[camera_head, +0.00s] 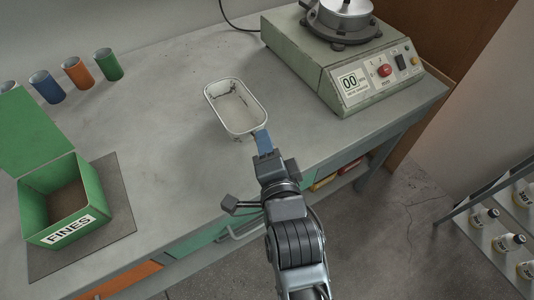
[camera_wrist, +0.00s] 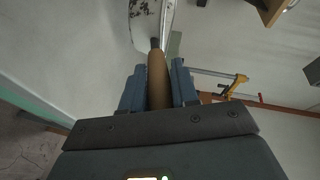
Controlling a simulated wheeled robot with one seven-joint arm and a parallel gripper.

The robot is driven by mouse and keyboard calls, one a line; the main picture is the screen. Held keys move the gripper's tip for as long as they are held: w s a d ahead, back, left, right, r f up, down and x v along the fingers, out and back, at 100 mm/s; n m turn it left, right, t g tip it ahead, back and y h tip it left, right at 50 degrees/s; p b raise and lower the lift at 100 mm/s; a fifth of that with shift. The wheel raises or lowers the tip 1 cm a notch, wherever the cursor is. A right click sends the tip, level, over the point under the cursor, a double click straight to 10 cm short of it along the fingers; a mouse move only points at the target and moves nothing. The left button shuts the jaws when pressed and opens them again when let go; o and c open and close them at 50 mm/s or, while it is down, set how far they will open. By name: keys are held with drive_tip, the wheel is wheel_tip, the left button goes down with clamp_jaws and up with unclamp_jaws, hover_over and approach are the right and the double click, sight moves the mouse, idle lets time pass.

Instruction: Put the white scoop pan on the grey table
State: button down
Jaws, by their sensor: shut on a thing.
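The white scoop pan (camera_head: 238,129) is a rectangular pan with worn dark marks, over the middle of the grey table (camera_head: 180,130) in the head view. Its edge also shows at the top of the wrist view (camera_wrist: 139,22). My gripper (camera_head: 263,142) is at the pan's near end. In the wrist view my gripper (camera_wrist: 158,85) is shut on the pan's brown handle (camera_wrist: 157,72), one blue finger on each side. The handle is mostly hidden by the fingers in the head view. I cannot tell whether the pan touches the tabletop.
A green box labelled FINES (camera_head: 62,203) stands on a dark mat (camera_head: 112,218) at the left. Several coloured cups, one of them orange (camera_head: 78,70), stand at the back left. A green machine (camera_head: 335,70) fills the back right. The table is clear between box and pan.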

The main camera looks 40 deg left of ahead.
drive_tip(key=shift+f, duration=1.75)
drive_tip(key=c, duration=0.9)
unclamp_jaws()
drive_tip(key=shift+o, duration=0.2)
drive_tip(key=shift+d, duration=0.1)
drive_tip(key=v, duration=1.2)
drive_tip(key=shift+b, duration=0.35)
